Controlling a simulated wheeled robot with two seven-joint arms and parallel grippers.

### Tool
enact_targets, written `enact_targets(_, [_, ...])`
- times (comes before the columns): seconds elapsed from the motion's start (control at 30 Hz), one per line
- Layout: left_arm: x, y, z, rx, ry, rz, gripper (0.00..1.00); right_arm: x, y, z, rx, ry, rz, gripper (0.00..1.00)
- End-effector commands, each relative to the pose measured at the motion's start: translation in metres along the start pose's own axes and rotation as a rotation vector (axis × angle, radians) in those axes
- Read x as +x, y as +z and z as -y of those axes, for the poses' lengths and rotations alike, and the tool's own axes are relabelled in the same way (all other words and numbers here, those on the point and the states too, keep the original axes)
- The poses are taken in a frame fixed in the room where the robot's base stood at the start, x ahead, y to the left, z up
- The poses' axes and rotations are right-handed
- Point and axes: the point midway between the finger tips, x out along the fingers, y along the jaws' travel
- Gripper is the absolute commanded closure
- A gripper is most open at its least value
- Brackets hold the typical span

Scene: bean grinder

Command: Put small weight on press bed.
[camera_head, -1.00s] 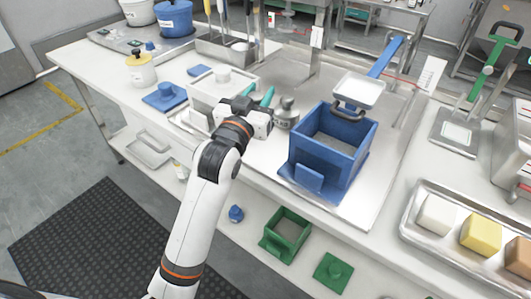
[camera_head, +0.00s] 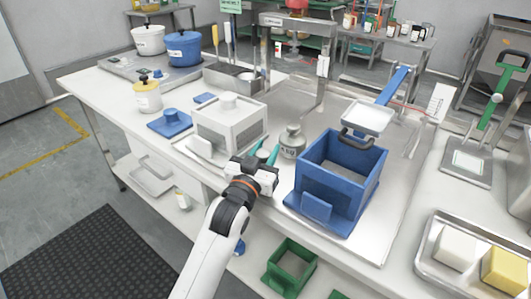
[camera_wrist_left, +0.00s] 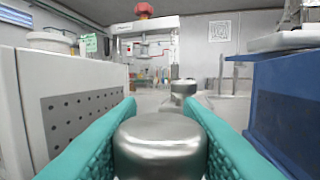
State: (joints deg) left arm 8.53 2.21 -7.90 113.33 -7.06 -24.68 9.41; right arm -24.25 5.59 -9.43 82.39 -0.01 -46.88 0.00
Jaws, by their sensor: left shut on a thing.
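My left gripper (camera_head: 267,152) has teal fingers closed around a small metal weight. In the left wrist view, the weight's smooth round top (camera_wrist_left: 160,140) sits between both fingers. In the head view the fingers mostly hide it. A larger metal weight (camera_head: 292,141) with a knob and dark marking stands just beyond the fingers; it also shows ahead in the left wrist view (camera_wrist_left: 183,88). A metal press frame (camera_head: 298,25) with a red top stands at the back of the table. I cannot make out its bed clearly. My right gripper is not in view.
A white perforated box (camera_head: 228,128) stands left of the gripper, and a blue open box (camera_head: 340,185) stands right. A white pan (camera_head: 367,118) rises behind the blue box. A metal bin with utensils (camera_head: 232,78) is at the back. Bare steel lies between the weight and press.

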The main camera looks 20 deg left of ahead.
Motion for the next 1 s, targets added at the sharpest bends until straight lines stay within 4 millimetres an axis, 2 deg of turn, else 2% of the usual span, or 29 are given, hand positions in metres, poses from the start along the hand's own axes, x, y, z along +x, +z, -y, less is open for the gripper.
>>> enact_targets(0.23, [0.000,0.000,0.000,0.000,0.000,0.005,1.00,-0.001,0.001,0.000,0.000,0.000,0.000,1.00])
enact_targets(0.27, [0.000,-0.002,0.000,0.000,0.000,0.000,0.65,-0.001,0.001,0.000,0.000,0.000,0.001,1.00])
enact_targets(0.4, [0.000,-0.002,0.000,0.000,0.000,0.000,0.45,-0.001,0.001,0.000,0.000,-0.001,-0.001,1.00])
enact_targets(0.73, [0.000,0.002,0.000,0.000,0.000,0.000,0.45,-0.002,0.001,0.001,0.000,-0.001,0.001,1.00])
enact_targets(0.87, [-0.017,0.000,0.000,0.000,0.000,-0.003,0.45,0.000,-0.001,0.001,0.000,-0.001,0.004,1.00])
enact_targets(1.0, [-0.047,0.000,0.000,0.000,0.000,-0.003,0.45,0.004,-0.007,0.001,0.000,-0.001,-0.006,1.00])
